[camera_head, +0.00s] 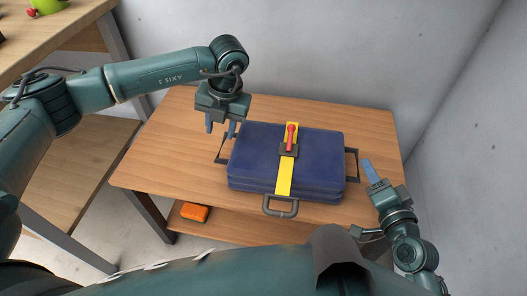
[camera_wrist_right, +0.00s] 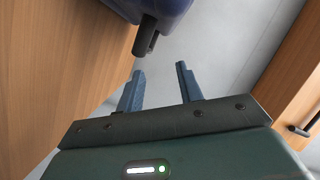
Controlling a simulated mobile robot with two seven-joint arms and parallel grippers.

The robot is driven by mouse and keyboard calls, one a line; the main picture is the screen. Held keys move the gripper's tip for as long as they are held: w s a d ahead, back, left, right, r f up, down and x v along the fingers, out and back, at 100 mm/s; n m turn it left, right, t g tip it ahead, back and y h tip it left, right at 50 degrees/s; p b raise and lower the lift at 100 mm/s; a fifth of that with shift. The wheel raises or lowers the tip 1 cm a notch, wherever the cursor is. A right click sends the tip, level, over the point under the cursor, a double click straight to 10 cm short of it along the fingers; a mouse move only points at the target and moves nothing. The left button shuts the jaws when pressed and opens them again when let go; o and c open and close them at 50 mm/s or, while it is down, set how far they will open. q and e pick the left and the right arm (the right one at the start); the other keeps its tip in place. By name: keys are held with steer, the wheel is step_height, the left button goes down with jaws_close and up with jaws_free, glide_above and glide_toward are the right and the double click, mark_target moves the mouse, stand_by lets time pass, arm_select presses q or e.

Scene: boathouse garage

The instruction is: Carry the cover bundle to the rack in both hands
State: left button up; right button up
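The cover bundle (camera_head: 256,165) is a dark blue folded pack lying on the wooden table, with a yellow strap and a red-handled buckle across its middle. It has dark side handles on its left (camera_head: 221,152) and right (camera_head: 352,166), and a grey front handle (camera_head: 280,208). My left gripper (camera_head: 220,128) is open just above and behind the left handle. My right gripper (camera_head: 370,171) is beside the right handle, apart from it. The right wrist view shows its fingers (camera_wrist_right: 159,72) open and empty, with the handle (camera_wrist_right: 147,38) just beyond them.
The table (camera_head: 150,165) has bare wood around the bundle. An orange item (camera_head: 195,212) lies on the shelf below. A wooden shelf unit (camera_head: 75,150) stands at the left, and grey walls (camera_head: 300,50) close in the back and right.

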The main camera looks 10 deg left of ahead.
arm_select(q)
steer(key=shift+r, duration=0.1)
arm_select(e)
steer(key=shift+t, duration=0.3)
steer(key=s+r, duration=0.1)
steer(key=s+d+r, duration=0.1)
steer(key=s+r, duration=0.1)
steer(key=shift+s+d, duration=0.1)
steer(key=shift+s, duration=0.15)
arm_select(q)
steer(key=shift+p, duration=0.3)
